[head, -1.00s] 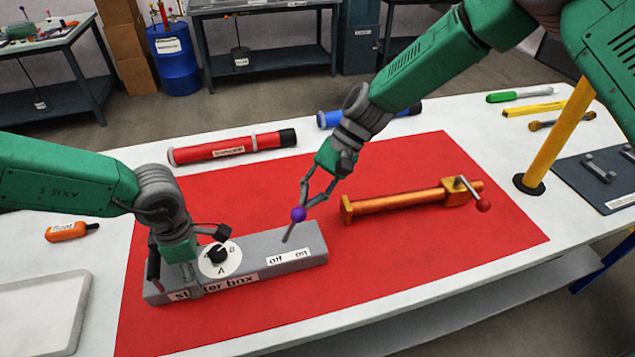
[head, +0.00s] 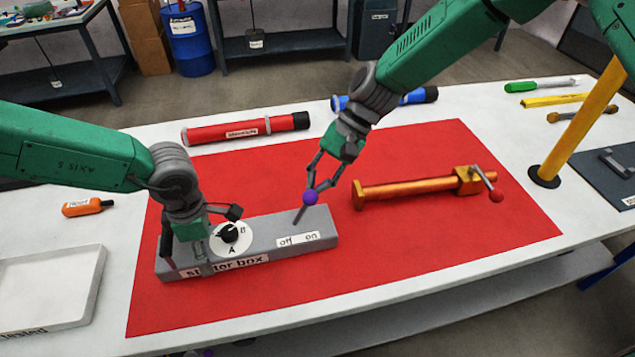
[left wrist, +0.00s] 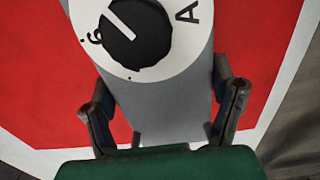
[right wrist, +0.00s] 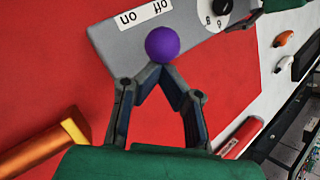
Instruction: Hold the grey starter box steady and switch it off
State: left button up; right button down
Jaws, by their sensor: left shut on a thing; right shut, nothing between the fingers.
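The grey starter box (head: 270,241) lies on the red mat (head: 400,270). Its left end is clasped by my left gripper (head: 188,262), whose fingers lie along both sides of the box in the left wrist view (left wrist: 168,108). A round dial with a black knob (head: 229,232) shows beside that gripper. A lever with a purple ball (head: 310,198) rises from the box behind the "off" and "on" labels and leans right, toward "on". My right gripper (head: 320,187) is shut and empty. Its fingertips are right at the purple ball (right wrist: 162,44); contact is unclear.
An orange clamp-like tool (head: 420,186) lies right of the box. A red tube (head: 245,129) and a blue tube (head: 415,97) lie behind the mat. A yellow post (head: 580,125) stands at right. A white tray (head: 50,285) is at left. The mat's front is clear.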

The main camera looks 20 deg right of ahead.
jog(key=shift+a+r+h, duration=0.15)
jog(key=shift+a+h, duration=0.15)
jog(key=shift+h, duration=0.1)
jog(key=shift+a+r+h, duration=0.4)
jog(key=shift+a+h, duration=0.3)
jog(key=shift+a, duration=0.05)
jog(key=shift+a+r, duration=0.15)
jog(key=shift+a, duration=0.85)
jog(key=shift+a+r, duration=0.1)
jog(key=shift+a, duration=0.85)
jog(key=shift+r, duration=0.15)
jog(key=shift+d+r, duration=0.1)
jog(key=shift+r, duration=0.6)
jog(key=shift+w, duration=0.15)
